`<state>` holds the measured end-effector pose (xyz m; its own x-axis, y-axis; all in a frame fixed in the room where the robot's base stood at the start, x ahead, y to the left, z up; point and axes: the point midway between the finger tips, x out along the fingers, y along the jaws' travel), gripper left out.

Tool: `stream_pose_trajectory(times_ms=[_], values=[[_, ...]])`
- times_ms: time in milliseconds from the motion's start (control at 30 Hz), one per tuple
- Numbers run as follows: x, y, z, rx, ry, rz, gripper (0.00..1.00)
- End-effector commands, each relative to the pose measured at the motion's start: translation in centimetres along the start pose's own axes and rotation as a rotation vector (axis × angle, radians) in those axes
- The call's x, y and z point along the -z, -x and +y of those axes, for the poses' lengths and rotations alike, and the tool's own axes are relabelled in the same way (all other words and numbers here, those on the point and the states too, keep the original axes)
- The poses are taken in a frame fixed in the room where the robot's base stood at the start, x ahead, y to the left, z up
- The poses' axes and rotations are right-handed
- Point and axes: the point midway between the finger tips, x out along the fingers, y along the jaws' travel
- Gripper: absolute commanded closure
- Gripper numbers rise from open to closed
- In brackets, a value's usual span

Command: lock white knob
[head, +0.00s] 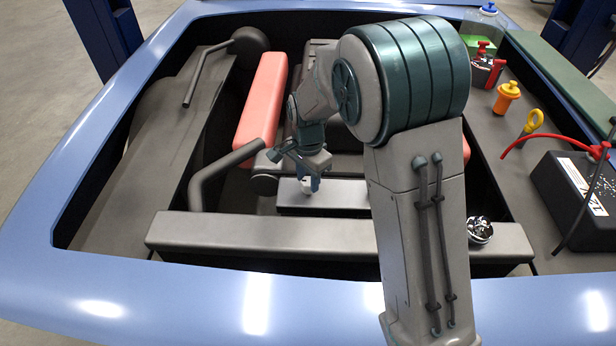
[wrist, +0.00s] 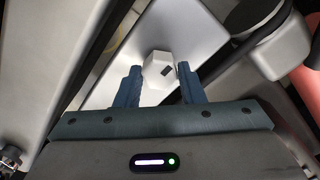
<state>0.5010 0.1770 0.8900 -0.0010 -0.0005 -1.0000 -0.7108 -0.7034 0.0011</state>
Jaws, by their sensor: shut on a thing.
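The grey part also shows in the head view (head: 345,200), inside the engine bay. My gripper (wrist: 158,72) has one blue finger on each side of the knob and is shut on it. In the head view my gripper (head: 309,182) reaches down to the knob from above, and the fingers hide much of the knob.
A long grey beam (head: 255,235) runs across the front of the bay. A bent dark pipe (head: 215,170) and a red cover (head: 262,100) lie left of my gripper. A black battery (head: 575,195), yellow dipstick (head: 533,121) and orange cap (head: 507,97) are at the right.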

Motion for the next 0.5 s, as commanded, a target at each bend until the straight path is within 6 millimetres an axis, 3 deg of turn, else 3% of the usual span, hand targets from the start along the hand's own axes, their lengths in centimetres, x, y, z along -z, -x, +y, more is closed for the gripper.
stream_pose_trajectory(times_ms=[433,467,500], values=[[0.06,0.15,-0.12,0.005,-0.012,0.001,0.87],[0.06,0.15,-0.12,0.005,-0.012,0.001,0.62],[0.06,0.15,-0.12,0.005,-0.012,0.001,0.51]])
